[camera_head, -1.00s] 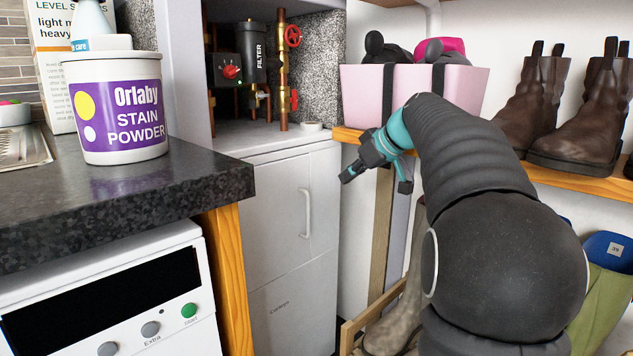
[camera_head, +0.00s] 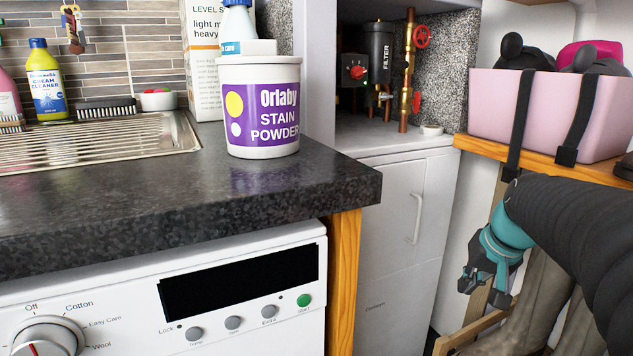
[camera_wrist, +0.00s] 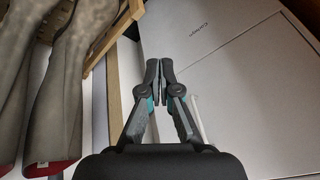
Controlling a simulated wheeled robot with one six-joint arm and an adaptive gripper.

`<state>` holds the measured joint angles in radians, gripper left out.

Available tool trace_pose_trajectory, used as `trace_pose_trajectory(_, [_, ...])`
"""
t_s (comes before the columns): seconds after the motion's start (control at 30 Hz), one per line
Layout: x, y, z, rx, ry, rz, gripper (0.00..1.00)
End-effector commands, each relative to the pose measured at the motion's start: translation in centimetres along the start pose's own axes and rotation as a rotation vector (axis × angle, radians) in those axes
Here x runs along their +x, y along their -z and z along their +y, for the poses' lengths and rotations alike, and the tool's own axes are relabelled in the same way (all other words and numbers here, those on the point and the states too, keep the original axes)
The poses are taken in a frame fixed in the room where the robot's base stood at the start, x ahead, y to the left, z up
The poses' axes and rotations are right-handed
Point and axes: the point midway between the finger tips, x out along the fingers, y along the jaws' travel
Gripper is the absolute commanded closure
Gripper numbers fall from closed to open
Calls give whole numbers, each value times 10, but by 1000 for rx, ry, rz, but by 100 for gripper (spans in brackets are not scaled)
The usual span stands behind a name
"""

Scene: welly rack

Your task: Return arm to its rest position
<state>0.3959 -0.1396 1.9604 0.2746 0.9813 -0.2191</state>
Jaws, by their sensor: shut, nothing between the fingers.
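My gripper (camera_head: 478,291) is at the right of the head view, pointing down and to the left in front of the welly rack's wooden post. It is empty, and in the wrist view its two dark fingers (camera_wrist: 159,68) are together at the tips. My dark sleeved arm reaches in from the right edge. Grey-brown wellies (camera_head: 535,310) stand behind and below the gripper, and they also show at the left of the wrist view (camera_wrist: 60,90). No object touches the fingers.
A white cabinet (camera_head: 392,215) with a bar handle stands left of my gripper. A pink basket (camera_head: 545,110) sits on the wooden shelf above. A stain powder tub (camera_head: 263,105) stands on the dark worktop (camera_head: 190,205), with a white washing machine (camera_head: 130,290) below. Open space lies before the cabinet.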

Motion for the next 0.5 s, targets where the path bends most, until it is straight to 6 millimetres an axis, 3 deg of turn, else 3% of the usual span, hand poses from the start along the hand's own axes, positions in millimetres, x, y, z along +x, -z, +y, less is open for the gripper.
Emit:
trace_pose_trajectory(0.03, [-10,-22,-9,-2,-21,-8,100])
trace_pose_trajectory(0.2, [-22,-92,-25,-22,-86,-22,100])
trace_pose_trajectory(0.4, [-40,-160,-39,-135,-123,-7,100])
trace_pose_trajectory(0.5, [-50,-184,-46,-204,-120,10,100])
